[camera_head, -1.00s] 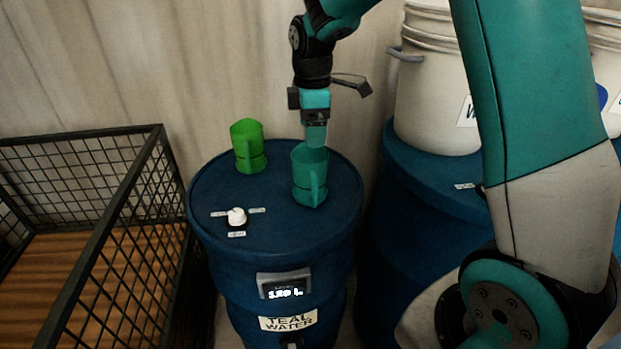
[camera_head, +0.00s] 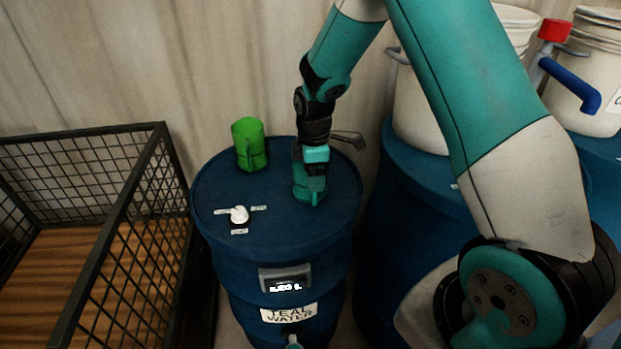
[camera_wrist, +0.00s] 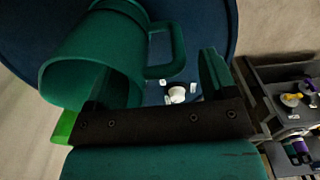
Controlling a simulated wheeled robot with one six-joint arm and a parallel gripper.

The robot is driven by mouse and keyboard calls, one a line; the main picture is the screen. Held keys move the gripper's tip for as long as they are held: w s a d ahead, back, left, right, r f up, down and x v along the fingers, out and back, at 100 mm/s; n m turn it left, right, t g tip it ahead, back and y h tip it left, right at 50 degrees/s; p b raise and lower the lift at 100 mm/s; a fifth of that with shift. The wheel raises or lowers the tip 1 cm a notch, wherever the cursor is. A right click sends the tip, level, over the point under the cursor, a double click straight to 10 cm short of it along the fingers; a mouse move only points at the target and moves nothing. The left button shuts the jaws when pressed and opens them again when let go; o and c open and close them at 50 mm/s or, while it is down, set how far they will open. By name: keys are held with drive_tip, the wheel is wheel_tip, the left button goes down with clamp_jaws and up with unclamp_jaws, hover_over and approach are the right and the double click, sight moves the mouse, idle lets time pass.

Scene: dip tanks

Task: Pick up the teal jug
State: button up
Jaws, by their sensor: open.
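The teal jug (camera_head: 306,189) stands upright on the blue drum's lid, near its right back part. My gripper (camera_head: 314,172) is right above it, pointing down and hiding much of its upper part. In the wrist view the jug (camera_wrist: 105,50) fills the upper left, its open mouth toward the lower left. Its handle extends right, between my two fingers. My gripper (camera_wrist: 158,82) is open; the right finger is clear of the handle. The left finger is by the jug's wall, and I cannot tell whether it touches.
A green jug (camera_head: 250,146) stands on the lid to the left. A white knob (camera_head: 239,214) is at the lid's front left. The drum (camera_head: 275,238) is labelled teal water. A wire crate (camera_head: 110,238) is left; white buckets (camera_head: 417,103) stand right.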

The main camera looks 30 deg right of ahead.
drive_tip(key=shift+c, duration=0.3)
drive_tip(key=c, duration=1.1)
drive_tip(key=shift+c, duration=0.5)
drive_tip(key=shift+r, duration=0.15)
